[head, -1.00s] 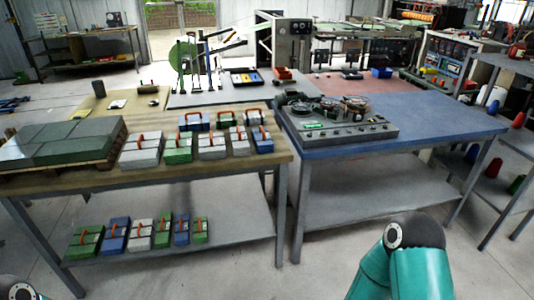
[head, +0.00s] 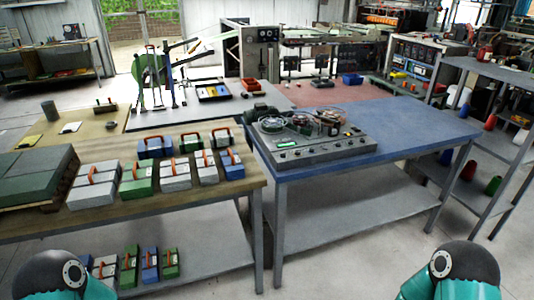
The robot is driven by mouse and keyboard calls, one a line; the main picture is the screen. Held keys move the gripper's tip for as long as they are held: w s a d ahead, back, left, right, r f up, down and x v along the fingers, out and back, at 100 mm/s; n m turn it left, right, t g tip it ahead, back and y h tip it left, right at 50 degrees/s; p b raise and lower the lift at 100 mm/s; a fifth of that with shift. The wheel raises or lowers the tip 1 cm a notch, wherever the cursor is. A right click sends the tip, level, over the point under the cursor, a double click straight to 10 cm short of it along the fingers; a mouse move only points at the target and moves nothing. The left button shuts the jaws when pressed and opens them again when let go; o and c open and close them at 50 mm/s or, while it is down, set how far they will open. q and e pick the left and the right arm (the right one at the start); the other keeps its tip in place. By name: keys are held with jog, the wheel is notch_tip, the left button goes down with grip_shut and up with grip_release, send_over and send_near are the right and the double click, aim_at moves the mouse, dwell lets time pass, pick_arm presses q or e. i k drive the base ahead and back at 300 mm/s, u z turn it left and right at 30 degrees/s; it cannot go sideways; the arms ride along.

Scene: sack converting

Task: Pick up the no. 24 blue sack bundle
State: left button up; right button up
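Several sack bundles with orange handles sit on the wooden table. Two are blue: one in the back row (head: 154,148) and one at the right end of the front row (head: 231,164). On the lower shelf are other bundles, among them a blue one (head: 149,266) and, at the left, another blue one partly hidden behind my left arm. I cannot read any number on them, so I cannot tell which is no. 24. Only upper links of my two arms show at the bottom corners; both grippers are out of view.
The wooden table (head: 215,194) also bears a stack of grey-green slabs (head: 35,172) at left. To the right, a blue-topped table (head: 400,133) carries a grey machine with reels (head: 312,142). Grey shelving (head: 495,70) stands at far right. Open floor lies in front.

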aim_at(234, 169)
jog(key=z, duration=0.1)
jog(key=i, duration=0.85)
jog(key=u, duration=0.45)
jog(key=i, duration=0.65)
jog(key=u, duration=0.55)
jog(key=k, duration=0.9)
jog(key=u, duration=0.2)
jog(key=i, duration=0.85)
jog(key=z, duration=0.05)
